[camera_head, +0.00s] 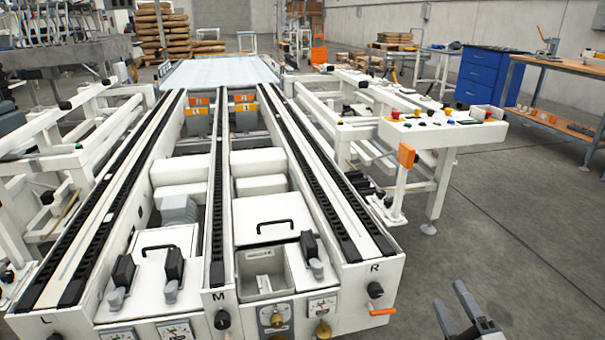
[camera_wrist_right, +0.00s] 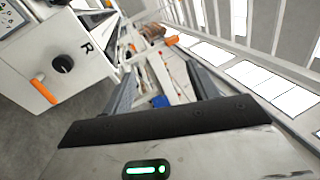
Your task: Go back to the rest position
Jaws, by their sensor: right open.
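My right gripper (camera_head: 455,308) is at the bottom right of the head view, over the bare floor to the right of the machine's R corner. Its two grey fingers are apart and nothing is between them. In the right wrist view the open fingers (camera_wrist_right: 158,85) point past the machine, with the R panel and its orange handle (camera_wrist_right: 43,91) at the left. The palletizer (camera_head: 362,290) fills the middle of the head view, with rails marked L, M and R. My left gripper is not in view.
An orange handle (camera_head: 383,311) sticks out at the R corner. A control panel (camera_head: 440,133) with coloured buttons stands at the right of the machine. A blue drawer cabinet (camera_head: 484,82) and a workbench (camera_head: 562,66) are farther back. Grey floor (camera_head: 520,230) is free at the right.

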